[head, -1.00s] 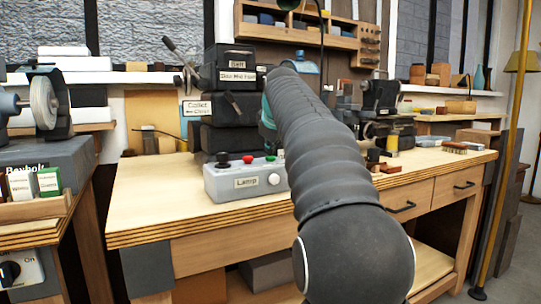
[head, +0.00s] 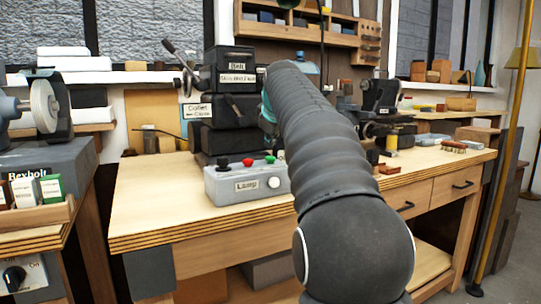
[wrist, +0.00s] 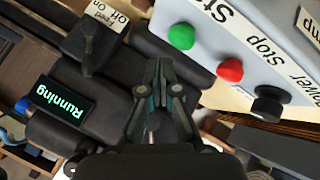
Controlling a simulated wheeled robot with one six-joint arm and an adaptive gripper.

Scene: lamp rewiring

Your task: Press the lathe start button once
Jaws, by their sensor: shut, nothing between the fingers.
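The lathe control box (head: 225,186) is grey and sits on the wooden bench. It bears a green button (head: 270,159), a red button (head: 247,161) and a black knob (head: 222,163). In the wrist view, the green button (wrist: 181,36) lies by a partly cut-off label beginning "St". The red button (wrist: 230,70) lies by "Stop" and the black knob (wrist: 267,103) by "Power". My gripper (wrist: 162,64) is shut and empty. Its tips point towards the green button and appear short of it; the depth gap is unclear. A small display (wrist: 55,103) reads "Running". My arm hides the gripper in the head view.
Dark lathe housings (head: 226,75) stand just behind the box. A feed switch (wrist: 90,42) with off and on marks lies left of the gripper. A white knob (head: 274,183) is on the box front. The bench top (head: 150,195) left of the box is clear.

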